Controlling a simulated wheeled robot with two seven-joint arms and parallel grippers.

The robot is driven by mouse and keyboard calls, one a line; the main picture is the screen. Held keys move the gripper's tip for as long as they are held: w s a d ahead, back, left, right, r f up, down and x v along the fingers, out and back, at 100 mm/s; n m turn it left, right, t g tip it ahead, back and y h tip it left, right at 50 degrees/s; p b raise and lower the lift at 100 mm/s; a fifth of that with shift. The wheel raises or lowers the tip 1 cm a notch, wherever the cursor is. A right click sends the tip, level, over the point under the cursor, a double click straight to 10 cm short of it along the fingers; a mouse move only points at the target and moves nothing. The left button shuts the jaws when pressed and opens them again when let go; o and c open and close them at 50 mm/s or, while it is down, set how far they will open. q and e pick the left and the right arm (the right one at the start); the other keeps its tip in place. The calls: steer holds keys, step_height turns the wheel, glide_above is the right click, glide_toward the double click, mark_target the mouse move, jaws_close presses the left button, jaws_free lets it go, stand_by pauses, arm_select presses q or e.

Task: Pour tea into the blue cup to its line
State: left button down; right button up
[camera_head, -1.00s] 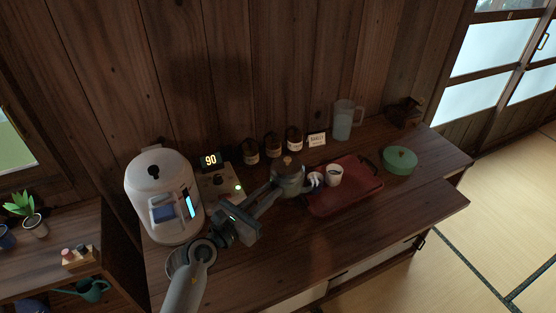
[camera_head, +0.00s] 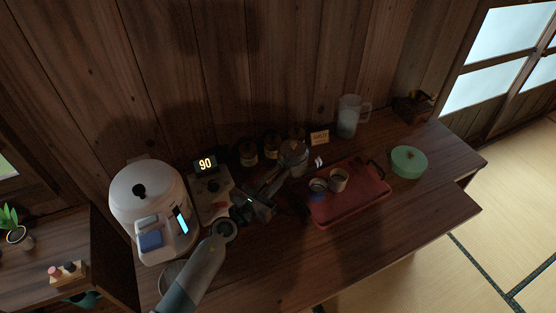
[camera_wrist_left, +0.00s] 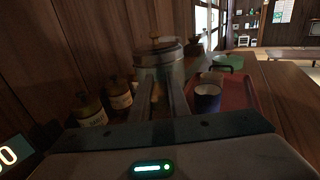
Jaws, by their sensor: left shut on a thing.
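The teapot (camera_head: 293,155), grey-green with a knob on its lid, is held by my left gripper (camera_head: 275,180), which is shut on it. It is behind and left of the cups, and also fills the middle of the left wrist view (camera_wrist_left: 158,62). A small pale shape, perhaps its spout tip, shows to its right. The blue cup (camera_head: 318,188) stands upright on the red tray (camera_head: 350,206), beside a pale cup (camera_head: 339,179). The blue cup's line and tea level are too small to read. My right gripper is not in view.
Several dark jars (camera_head: 248,153) and a small sign (camera_head: 320,138) line the wall. A clear jug (camera_head: 349,116) and a green round lidded pot (camera_head: 408,161) stand beyond the tray. A white water boiler (camera_head: 150,200) and a panel reading 90 (camera_head: 205,164) are left. The front counter is clear.

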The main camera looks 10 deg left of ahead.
arm_select(q)
steer(key=shift+w+a, duration=0.1)
steer(key=shift+w, duration=0.45)
steer(key=shift+s+r, duration=0.25)
steer(key=shift+s, duration=0.05)
steer(key=shift+w, duration=0.1)
steer(key=shift+f+b, duration=0.3)
steer(key=shift+f, duration=0.05)
steer(key=shift+f+b, duration=1.75)
steer(key=shift+b, duration=0.05)
steer(key=shift+r+m+p, duration=0.5)
steer(key=shift+r+m, duration=0.45)
steer(key=shift+m, duration=0.15)
steer(key=shift+r+m+p, duration=0.35)
steer(key=shift+r+m, duration=0.3)
steer(key=shift+m, duration=0.15)
steer(key=shift+f, duration=0.1)
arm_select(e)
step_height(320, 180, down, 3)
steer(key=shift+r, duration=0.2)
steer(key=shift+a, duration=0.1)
